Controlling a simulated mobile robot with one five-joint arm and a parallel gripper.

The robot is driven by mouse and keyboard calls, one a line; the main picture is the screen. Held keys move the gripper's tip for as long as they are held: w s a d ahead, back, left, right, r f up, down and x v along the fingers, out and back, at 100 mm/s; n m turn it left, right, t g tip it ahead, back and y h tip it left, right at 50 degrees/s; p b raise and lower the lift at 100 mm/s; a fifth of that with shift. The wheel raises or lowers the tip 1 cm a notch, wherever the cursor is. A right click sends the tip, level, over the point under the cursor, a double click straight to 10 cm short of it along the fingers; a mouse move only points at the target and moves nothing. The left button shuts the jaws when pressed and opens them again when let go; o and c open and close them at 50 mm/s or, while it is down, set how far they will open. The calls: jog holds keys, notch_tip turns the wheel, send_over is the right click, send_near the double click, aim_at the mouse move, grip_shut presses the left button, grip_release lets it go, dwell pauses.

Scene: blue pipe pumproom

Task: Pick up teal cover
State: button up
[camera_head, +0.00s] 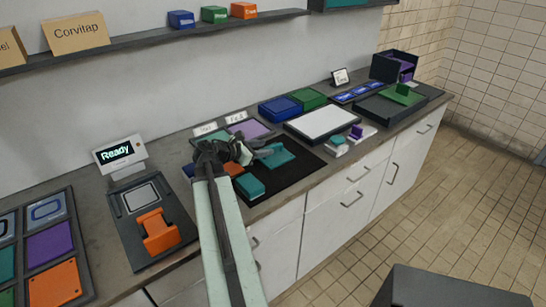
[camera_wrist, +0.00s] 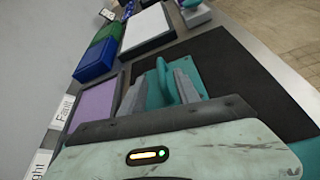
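A flat teal cover (camera_head: 280,155) with a raised handle lies on the black mat (camera_head: 290,178). The cover also shows in the wrist view (camera_wrist: 211,75), with its upright handle (camera_wrist: 166,80) near my fingers. My gripper (camera_head: 262,153) reaches over the counter to the left edge of the cover. In the wrist view my gripper (camera_wrist: 162,88) has its two grey fingers apart, with teal showing between them. The handle appears between the fingertips, nearer the right finger. I cannot tell whether they touch it. My gripper hides part of the cover.
A teal block (camera_head: 249,186) and an orange piece (camera_head: 233,169) sit close to my arm. Blue (camera_head: 280,108) and green (camera_head: 308,98) bins and a white-topped tray (camera_head: 322,123) stand behind. An orange holder (camera_head: 160,232) is at left.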

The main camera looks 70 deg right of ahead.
aim_at(275, 146)
jog(key=b+x, duration=0.2)
jog(key=x, duration=0.4)
jog(key=shift+a+f, duration=0.1)
jog(key=shift+s, duration=0.1)
grip_shut()
jog(key=shift+s, duration=0.1)
dwell(1.0)
